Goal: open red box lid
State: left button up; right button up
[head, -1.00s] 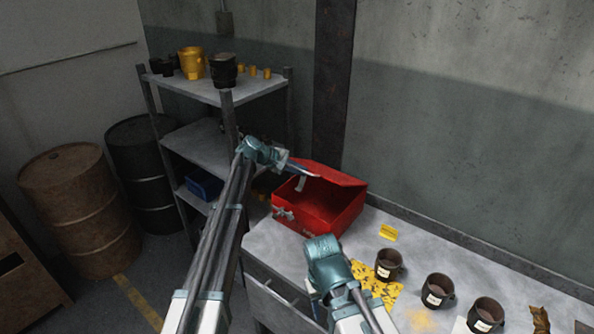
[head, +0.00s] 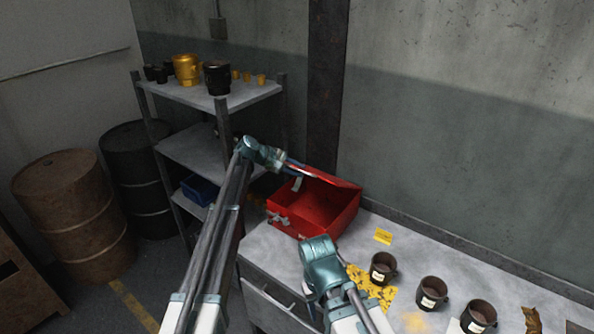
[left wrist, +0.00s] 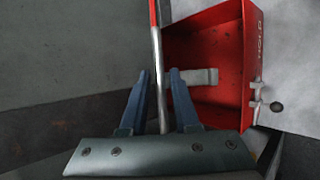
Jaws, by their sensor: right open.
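The red box (head: 322,216) stands on the grey workbench. Its lid (head: 338,181) is partly raised and tilted, with the dark red interior showing beneath. My left gripper (head: 300,177) is at the lid's left end. In the left wrist view, the lid (left wrist: 156,45) is seen edge-on between the two fingers of my left gripper (left wrist: 160,78), with narrow gaps beside it. The open box (left wrist: 208,55) shows to the right, with a metal latch at its edge. My right gripper (head: 312,300) is low in front of the box, open; its fingertips are mostly hidden.
Dark mugs (head: 383,267) stand on the bench (head: 420,262) to the right, near a yellow patterned cloth (head: 372,290) and a small yellow card (head: 383,236). A metal shelf (head: 235,103) with pots stands behind left. Barrels (head: 73,215) stand farther left.

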pick_arm(q)
jog(key=shift+o, duration=0.7)
jog(key=p+v, duration=0.8)
jog(key=v, duration=0.6)
jog(key=shift+f, duration=0.1)
